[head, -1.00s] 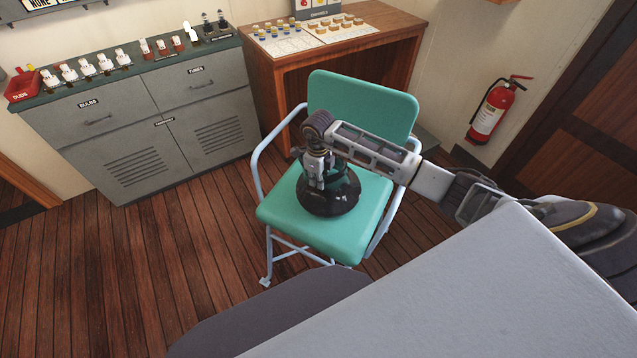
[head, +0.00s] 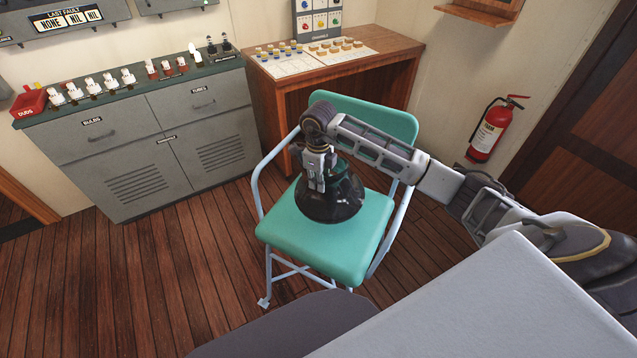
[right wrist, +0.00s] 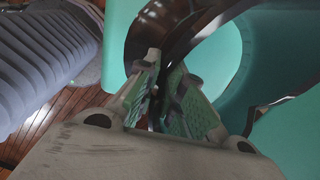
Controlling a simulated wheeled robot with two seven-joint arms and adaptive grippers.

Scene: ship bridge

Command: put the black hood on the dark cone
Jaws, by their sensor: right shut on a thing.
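The black hood (head: 338,207), a glossy dark dome with a wide round rim, is over the teal chair seat (head: 295,232). I cannot tell whether it touches the seat or hangs just above it. My right gripper (head: 317,184) points down and is shut on the hood. In the right wrist view, its two fingers (right wrist: 165,80) close on the hood's dark, curved edge (right wrist: 160,35), with teal chair behind. I cannot make out the dark cone in these frames. My left gripper is out of view.
The chair has a teal back (head: 385,118) and pale tube arms. Behind it stand a wooden desk (head: 390,55) with small parts and a grey cabinet (head: 130,150) topped with bulbs and a red duds tray (head: 29,103). A fire extinguisher (head: 488,133) hangs right. Wooden floor (head: 130,270) is clear at left.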

